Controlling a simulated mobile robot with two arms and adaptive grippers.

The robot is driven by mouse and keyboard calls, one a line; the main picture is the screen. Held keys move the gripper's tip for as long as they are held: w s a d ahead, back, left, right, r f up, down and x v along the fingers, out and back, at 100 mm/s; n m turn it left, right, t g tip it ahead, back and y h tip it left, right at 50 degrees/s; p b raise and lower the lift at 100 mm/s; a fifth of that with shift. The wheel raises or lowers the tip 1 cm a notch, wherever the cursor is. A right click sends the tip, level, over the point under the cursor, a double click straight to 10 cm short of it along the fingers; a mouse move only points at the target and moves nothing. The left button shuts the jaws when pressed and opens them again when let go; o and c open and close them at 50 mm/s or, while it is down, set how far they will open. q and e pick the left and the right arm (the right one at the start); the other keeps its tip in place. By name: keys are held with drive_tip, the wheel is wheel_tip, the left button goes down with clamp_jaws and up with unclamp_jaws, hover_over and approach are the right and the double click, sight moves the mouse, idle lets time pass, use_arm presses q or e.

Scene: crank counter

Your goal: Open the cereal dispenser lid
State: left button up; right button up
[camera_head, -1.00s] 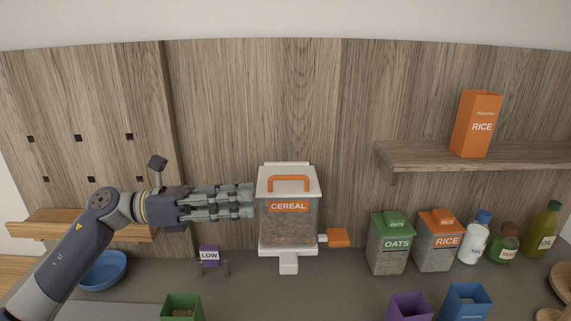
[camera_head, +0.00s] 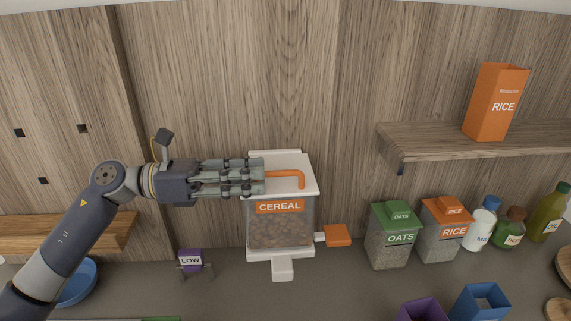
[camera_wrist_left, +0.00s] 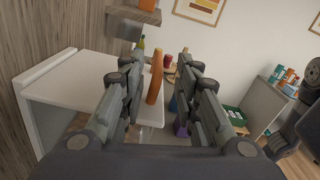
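The cereal dispenser (camera_head: 280,232) is a clear box of brown cereal on a white base, with an orange CEREAL label. Its white lid (camera_head: 306,164) lies flat and shut on top, with an orange handle (camera_head: 301,178). My left gripper (camera_head: 262,176) reaches over the lid from the left, and its fingertips hide the handle's left part. In the left wrist view the two fingers (camera_wrist_left: 160,68) are spread, and the orange handle (camera_wrist_left: 155,82) stands in the gap, closer to the left-hand finger. I cannot tell whether it touches.
An orange paddle (camera_head: 336,235) sticks out at the dispenser's right. Oats (camera_head: 391,246) and rice (camera_head: 440,241) containers and bottles stand further right, below a shelf (camera_head: 440,141) holding a rice box (camera_head: 496,102). A purple LOW sign (camera_head: 191,260) stands left. The wooden wall is close behind.

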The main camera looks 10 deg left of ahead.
sight(280, 173)
use_arm(q)
drive_tip(key=d+p, duration=0.1)
drive_tip(key=d, duration=0.1)
drive_tip(key=w+d+p, duration=0.1)
drive_tip(key=d, duration=0.2)
drive_tip(key=shift+w+d, duration=0.2)
drive_tip(key=shift+d, duration=0.1)
drive_tip(key=shift+w+d, duration=0.1)
drive_tip(key=shift+d, duration=0.4)
drive_tip(key=shift+f, duration=0.1)
clamp_jaws()
